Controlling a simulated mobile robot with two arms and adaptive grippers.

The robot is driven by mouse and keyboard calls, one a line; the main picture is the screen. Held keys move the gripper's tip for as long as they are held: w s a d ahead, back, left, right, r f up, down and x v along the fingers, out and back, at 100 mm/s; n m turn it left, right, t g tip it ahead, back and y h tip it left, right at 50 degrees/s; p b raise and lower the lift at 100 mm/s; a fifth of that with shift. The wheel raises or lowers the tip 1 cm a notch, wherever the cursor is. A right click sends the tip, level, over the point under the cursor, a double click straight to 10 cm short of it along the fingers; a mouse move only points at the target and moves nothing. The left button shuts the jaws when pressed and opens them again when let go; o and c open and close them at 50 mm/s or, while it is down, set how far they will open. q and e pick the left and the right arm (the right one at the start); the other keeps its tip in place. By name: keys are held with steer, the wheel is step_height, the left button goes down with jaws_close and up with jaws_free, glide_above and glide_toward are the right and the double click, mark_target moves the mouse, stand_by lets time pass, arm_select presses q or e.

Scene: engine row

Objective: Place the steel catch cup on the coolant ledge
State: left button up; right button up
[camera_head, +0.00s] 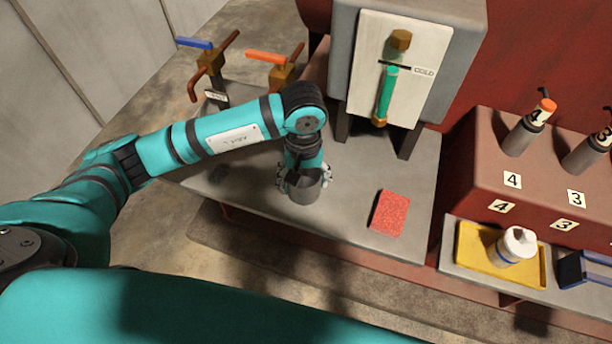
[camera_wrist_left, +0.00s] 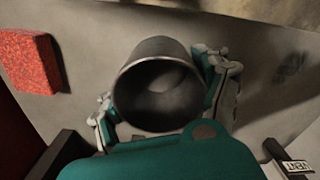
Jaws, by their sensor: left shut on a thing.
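The steel catch cup (camera_head: 304,187) is a grey metal cup with an open top. My left gripper (camera_head: 304,178) is shut around it, over the grey coolant ledge (camera_head: 340,222). In the left wrist view the cup (camera_wrist_left: 158,88) sits between the fingers of my left gripper (camera_wrist_left: 165,95), its mouth facing the camera and its inside looking empty. The ledge (camera_wrist_left: 100,30) shows behind it. I cannot tell whether the cup's base touches the ledge. My right gripper is not in view.
A red sponge-like block (camera_head: 390,212) lies on the ledge to the right of the cup. A grey tank with a green sight gauge (camera_head: 386,94) stands behind. Valves with blue (camera_head: 194,43) and orange (camera_head: 266,57) handles are at the back left. A yellow tray (camera_head: 471,270) holds a white bottle (camera_head: 516,246).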

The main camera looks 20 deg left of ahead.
mark_target(305, 183)
arm_select(q)
steer(key=shift+w+a, duration=0.1)
steer(key=shift+w, duration=0.7)
step_height(305, 183, down, 3)
steer(key=shift+f+p, duration=0.1)
steer(key=shift+p, duration=0.75)
steer(key=shift+f, duration=0.2)
steer(key=shift+w+f+b, duration=0.1)
steer(key=shift+f+b, duration=0.15)
steer(key=shift+b, duration=0.05)
steer(key=o, duration=1.3)
steer(key=shift+r, duration=0.1)
steer(key=shift+c, duration=0.2)
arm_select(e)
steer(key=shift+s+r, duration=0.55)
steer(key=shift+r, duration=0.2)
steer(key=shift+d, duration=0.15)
